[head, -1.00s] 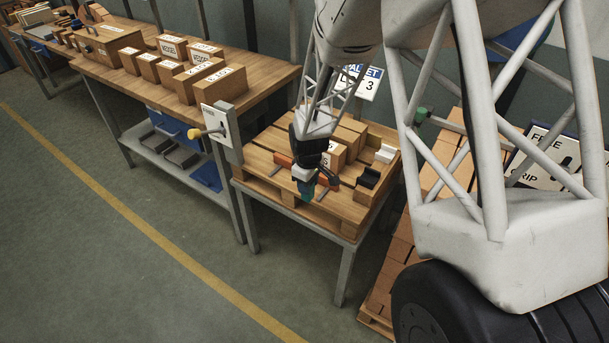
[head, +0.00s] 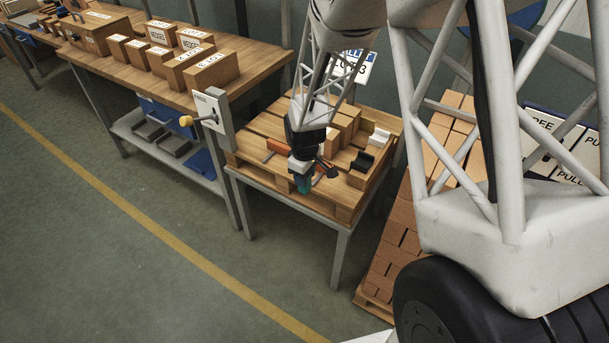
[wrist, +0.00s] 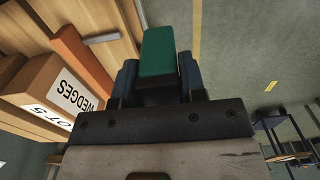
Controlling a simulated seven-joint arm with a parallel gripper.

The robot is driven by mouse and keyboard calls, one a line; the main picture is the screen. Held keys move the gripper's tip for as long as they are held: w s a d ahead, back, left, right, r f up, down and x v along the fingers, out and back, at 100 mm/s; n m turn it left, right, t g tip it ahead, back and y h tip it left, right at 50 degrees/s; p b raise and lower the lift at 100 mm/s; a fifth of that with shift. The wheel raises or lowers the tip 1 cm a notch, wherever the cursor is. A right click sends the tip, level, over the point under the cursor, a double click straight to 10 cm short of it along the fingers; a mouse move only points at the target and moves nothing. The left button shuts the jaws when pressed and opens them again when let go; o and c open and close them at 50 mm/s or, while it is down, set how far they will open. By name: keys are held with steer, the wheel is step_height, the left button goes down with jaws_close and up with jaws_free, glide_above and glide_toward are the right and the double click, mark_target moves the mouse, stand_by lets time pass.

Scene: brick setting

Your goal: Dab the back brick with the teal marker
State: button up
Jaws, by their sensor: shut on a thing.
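My gripper (head: 302,173) is shut on the teal marker (head: 304,185), which points down over the front part of the pallet on the small table. In the wrist view the marker (wrist: 158,52) sits between the dark blue fingers (wrist: 160,84). An orange brick (head: 278,146) lies on the pallet behind and left of the gripper. A long orange brick (wrist: 82,58) also shows left of the marker in the wrist view, apart from it. Any other orange brick is hidden behind the gripper in the head view. I cannot tell how high the tip is.
The wooden pallet (head: 262,180) also bears cardboard boxes, one labelled WEDGES (wrist: 62,92), and a black holder (head: 362,162). The floor in front is clear.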

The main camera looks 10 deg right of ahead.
steer(key=o, duration=0.3)
steer(key=shift+c, duration=0.6)
steer(key=shift+w+r, duration=0.2)
steer(key=shift+w, duration=0.2)
steer(key=w+d+r+m, duration=0.4)
steer(key=w+d+r, duration=0.1)
steer(key=w+r, duration=0.7)
steer(key=w+d+r+m, duration=0.3)
steer(key=w+d+r, duration=0.2)
steer(key=w+r, duration=0.7)
steer(key=w+d+f+n, duration=0.7)
steer(key=w+d+f, duration=0.2)
steer(key=w+f, duration=0.2)
steer(key=shift+w+d, duration=0.15)
steer(key=shift+d, duration=0.05)
